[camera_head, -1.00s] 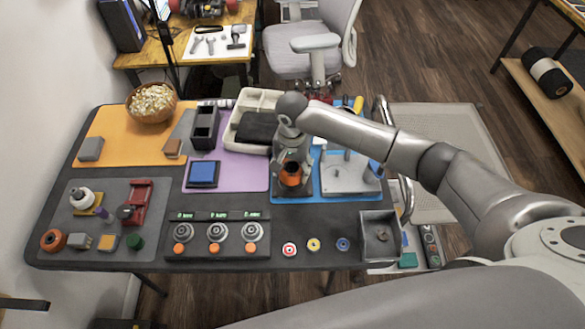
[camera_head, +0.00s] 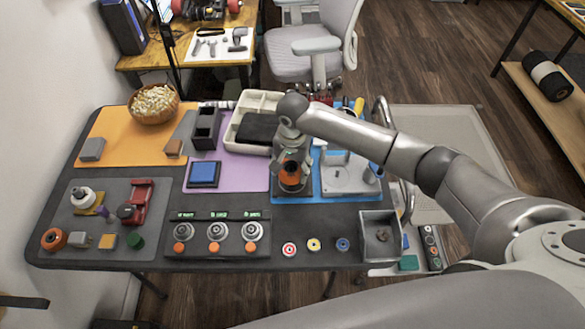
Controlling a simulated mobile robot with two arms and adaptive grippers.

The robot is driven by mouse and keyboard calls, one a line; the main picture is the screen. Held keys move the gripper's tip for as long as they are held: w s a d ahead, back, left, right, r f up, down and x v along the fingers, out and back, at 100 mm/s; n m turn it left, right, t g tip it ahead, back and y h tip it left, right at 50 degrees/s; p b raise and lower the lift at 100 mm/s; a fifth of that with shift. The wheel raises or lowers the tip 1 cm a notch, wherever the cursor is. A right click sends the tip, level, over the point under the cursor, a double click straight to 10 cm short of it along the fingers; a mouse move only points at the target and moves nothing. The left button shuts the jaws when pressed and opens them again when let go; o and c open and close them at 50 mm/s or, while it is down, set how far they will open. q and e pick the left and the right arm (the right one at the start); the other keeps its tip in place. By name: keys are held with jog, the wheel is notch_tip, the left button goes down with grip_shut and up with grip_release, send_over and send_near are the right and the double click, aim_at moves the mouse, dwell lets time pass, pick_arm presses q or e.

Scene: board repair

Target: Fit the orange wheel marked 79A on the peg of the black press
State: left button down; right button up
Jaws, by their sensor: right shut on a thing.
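My right gripper (camera_head: 290,178) points down over the left part of the blue mat (camera_head: 315,192). It is shut on an orange wheel (camera_head: 290,173), whose marking is too small to read. A dark form shows around and under the wheel; I cannot tell the black press and its peg from the gripper's fingers there, nor whether the wheel touches a peg. Another orange wheel (camera_head: 53,239) with a dark centre lies at the front left of the grey mat (camera_head: 75,215). My left gripper is not in view.
A grey fixture (camera_head: 345,183) stands just right of the gripper. A cream tray (camera_head: 243,112) is behind it, and a blue-topped block (camera_head: 203,174) is to the left. A panel with three dials (camera_head: 215,248) and a grey bin (camera_head: 380,220) stand along the front.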

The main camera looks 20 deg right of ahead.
jog(key=f, duration=0.1)
jog(key=s+f, duration=0.1)
jog(key=f, duration=0.1)
jog(key=shift+s+d+g, duration=0.1)
jog(key=shift+s+g, duration=0.2)
jog(key=shift+g, duration=0.1)
jog(key=shift+c, duration=0.5)
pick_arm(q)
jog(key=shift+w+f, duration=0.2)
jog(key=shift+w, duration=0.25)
pick_arm(e)
jog(key=shift+w+d+f, duration=0.1)
jog(key=shift+w+f, duration=0.15)
jog(key=shift+w, duration=0.3)
jog(key=shift+c, duration=0.5)
